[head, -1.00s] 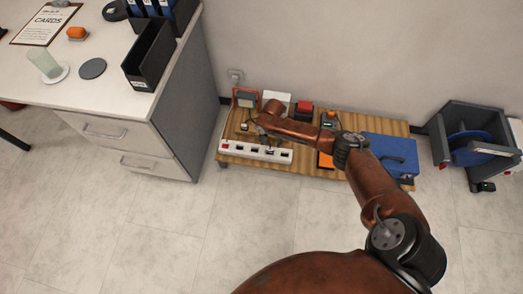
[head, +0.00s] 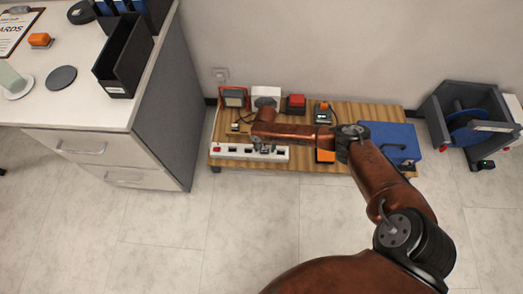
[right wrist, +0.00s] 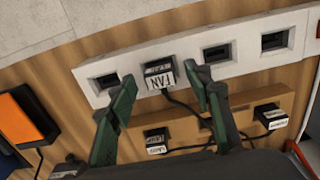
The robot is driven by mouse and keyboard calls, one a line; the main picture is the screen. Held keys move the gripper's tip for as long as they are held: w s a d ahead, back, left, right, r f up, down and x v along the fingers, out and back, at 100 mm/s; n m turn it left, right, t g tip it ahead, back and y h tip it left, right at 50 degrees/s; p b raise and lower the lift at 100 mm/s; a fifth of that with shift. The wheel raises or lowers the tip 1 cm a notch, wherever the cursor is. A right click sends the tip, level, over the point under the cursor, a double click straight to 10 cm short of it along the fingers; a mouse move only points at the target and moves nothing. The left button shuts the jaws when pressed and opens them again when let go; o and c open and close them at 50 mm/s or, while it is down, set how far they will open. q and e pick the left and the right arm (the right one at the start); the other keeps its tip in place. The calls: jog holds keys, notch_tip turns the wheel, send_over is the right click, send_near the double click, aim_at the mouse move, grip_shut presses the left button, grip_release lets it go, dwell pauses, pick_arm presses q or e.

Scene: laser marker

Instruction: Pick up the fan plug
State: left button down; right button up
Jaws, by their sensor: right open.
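The fan plug (right wrist: 160,76) is a small dark plug with a white FAN label. In the right wrist view it sits at a socket of the white power strip (right wrist: 122,62), with its black cord running down. My right gripper (right wrist: 163,84) is open, its green-tipped fingers on either side of the fan plug. I cannot tell whether either finger touches it. In the head view the power strip (head: 276,154) lies along the front of a low wooden platform (head: 345,166), and my right arm covers much of the gripper area. My left gripper is not in view.
Two other labelled plugs, one below the fan plug (right wrist: 155,140) and one to the right (right wrist: 271,116), lie on the wood with cords. An orange-topped item (right wrist: 25,118) is left. A blue box (head: 390,143) and a reel (head: 468,128) stand right; a desk (head: 90,112) stands left.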

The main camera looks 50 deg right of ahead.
jog(key=shift+f, duration=0.1)
grip_shut()
dwell(0.7)
